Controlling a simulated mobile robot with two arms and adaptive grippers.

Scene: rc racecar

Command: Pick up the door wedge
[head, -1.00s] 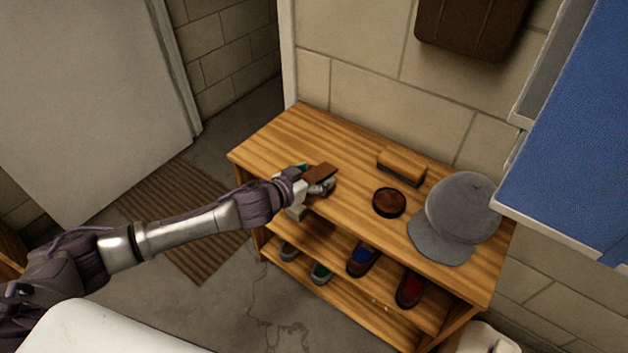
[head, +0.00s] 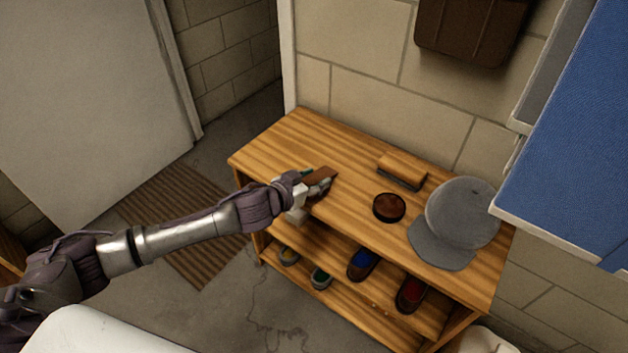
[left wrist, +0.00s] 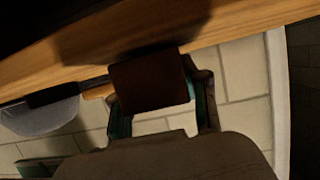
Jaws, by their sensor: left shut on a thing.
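The brown door wedge (head: 321,176) is held in my left gripper (head: 317,187) at the left part of the wooden bench top. The jaws are shut on it. In the left wrist view the wedge (left wrist: 150,84) is a dark brown block between the two fingers, which have green inner pads. I cannot tell whether its underside still touches the bench. My right gripper is not in view.
The wooden bench (head: 290,140) also bears a brush (head: 402,168), a round brown tin (head: 389,207) and a grey cap (head: 462,213). Several shoes stand on its lower shelf. A ribbed mat (head: 170,205) lies on the floor by the door (head: 90,100).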

